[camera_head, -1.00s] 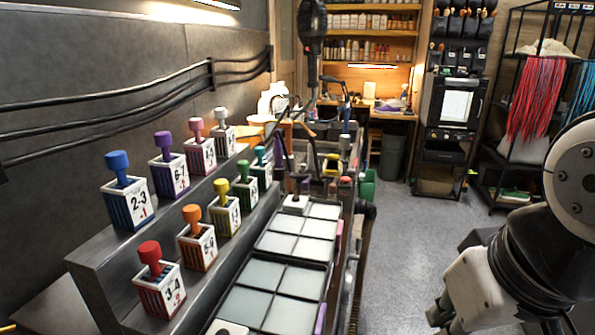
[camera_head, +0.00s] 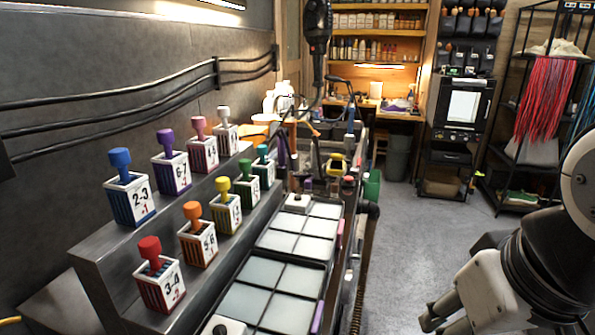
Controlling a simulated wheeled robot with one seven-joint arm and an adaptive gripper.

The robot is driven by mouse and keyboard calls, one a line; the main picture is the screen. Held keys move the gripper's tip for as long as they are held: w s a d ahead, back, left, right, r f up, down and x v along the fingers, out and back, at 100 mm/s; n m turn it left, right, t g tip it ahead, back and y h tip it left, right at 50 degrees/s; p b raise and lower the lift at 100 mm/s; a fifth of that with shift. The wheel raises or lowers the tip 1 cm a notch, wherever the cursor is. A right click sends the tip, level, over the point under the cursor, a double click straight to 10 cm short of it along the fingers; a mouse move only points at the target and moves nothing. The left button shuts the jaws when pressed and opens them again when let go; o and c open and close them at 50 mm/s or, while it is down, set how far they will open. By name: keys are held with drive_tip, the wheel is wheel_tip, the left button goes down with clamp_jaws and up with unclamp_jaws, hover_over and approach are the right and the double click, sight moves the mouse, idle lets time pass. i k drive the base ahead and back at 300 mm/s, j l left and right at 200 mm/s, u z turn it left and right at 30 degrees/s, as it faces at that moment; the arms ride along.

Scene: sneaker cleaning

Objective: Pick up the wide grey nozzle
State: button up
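I cannot make out for certain which thing is the wide grey nozzle. A pale grey-white topped block (camera_head: 226,136) stands at the far end of the upper step of the stand, the only greyish top among the coloured ones. My gripper (camera_head: 440,318) is at the bottom right, low and cut by the frame edge, over the floor side and well away from the stand. Its fingers are small and partly hidden by my arm, so I cannot tell whether they are open. I see nothing held in it.
A stepped metal stand (camera_head: 95,262) holds numbered blocks with coloured tops, such as a blue one (camera_head: 128,190) and a red one (camera_head: 158,278). Beside it lie trays with pale square panels (camera_head: 262,305). A dark tool (camera_head: 317,35) hangs above the cluttered bench. The floor (camera_head: 405,235) is clear.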

sight(314, 169)
drive_tip(key=k+l+u, duration=0.15)
drive_tip(key=l, duration=0.25)
drive_tip(key=k+l+u, duration=0.15)
drive_tip(key=l, duration=0.25)
drive_tip(key=i+l+u, duration=0.1)
drive_tip(key=l+u, duration=0.2)
drive_tip(key=u, duration=0.15)
drive_tip(key=l+u, duration=0.3)
drive_tip(key=u, duration=0.2)
drive_tip(key=l+u, duration=0.45)
drive_tip(key=i+l+u, duration=0.15)
drive_tip(key=l+u, duration=0.25)
drive_tip(key=l, duration=0.55)
drive_tip(key=l+u, duration=0.4)
drive_tip(key=l, duration=0.55)
drive_tip(key=l+z, duration=0.25)
drive_tip(key=l, duration=0.3)
drive_tip(key=i+l+z, duration=0.2)
drive_tip(key=l, duration=0.35)
drive_tip(key=l+z, duration=0.45)
